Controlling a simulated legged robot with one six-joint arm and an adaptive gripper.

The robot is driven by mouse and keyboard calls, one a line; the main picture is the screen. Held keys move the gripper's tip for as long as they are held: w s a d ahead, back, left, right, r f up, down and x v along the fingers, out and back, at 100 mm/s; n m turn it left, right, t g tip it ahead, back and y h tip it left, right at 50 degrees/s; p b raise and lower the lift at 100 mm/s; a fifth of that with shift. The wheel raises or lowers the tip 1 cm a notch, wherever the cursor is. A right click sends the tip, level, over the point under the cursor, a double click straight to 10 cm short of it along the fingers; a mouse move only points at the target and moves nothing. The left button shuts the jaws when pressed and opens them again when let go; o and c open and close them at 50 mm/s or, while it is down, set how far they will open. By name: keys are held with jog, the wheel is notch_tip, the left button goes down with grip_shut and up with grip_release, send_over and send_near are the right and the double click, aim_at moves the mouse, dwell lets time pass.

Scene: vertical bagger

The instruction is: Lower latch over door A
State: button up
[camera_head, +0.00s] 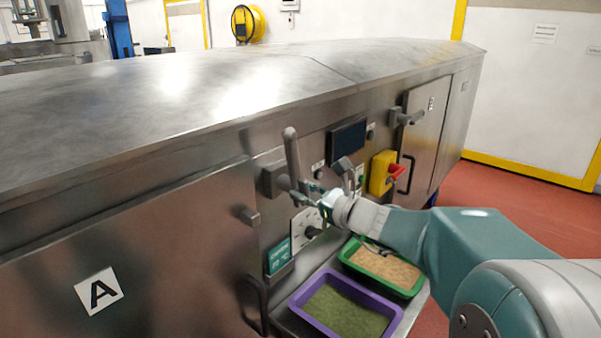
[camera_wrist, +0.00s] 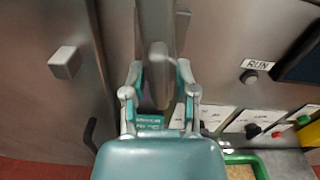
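Door A (camera_head: 150,260) is the large steel door at the left, marked with a black A on a white label (camera_head: 99,291). It looks shut. Its latch (camera_head: 291,152) is a grey bar on a square block, standing upright to the right of the door's edge. In the wrist view the latch (camera_wrist: 159,60) comes down between my fingers. My gripper (camera_head: 308,192) is at the latch's lower part, with one finger on each side. In the wrist view my gripper (camera_wrist: 159,72) is open, with gaps showing beside the bar. A small block (camera_wrist: 65,62) sticks out from the door near its edge.
A dark screen (camera_head: 347,138), a yellow box with a red switch (camera_head: 383,173) and knobs lie right of the latch. A purple tray (camera_head: 345,305) and a green tray (camera_head: 385,268) stand below my arm.

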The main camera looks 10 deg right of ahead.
grip_shut()
jog(key=shift+n, duration=1.5)
jog(key=n, duration=0.9)
jog(key=shift+n, duration=2.1)
jog(key=o, duration=1.1)
grip_release()
jog(key=shift+v, duration=2.5)
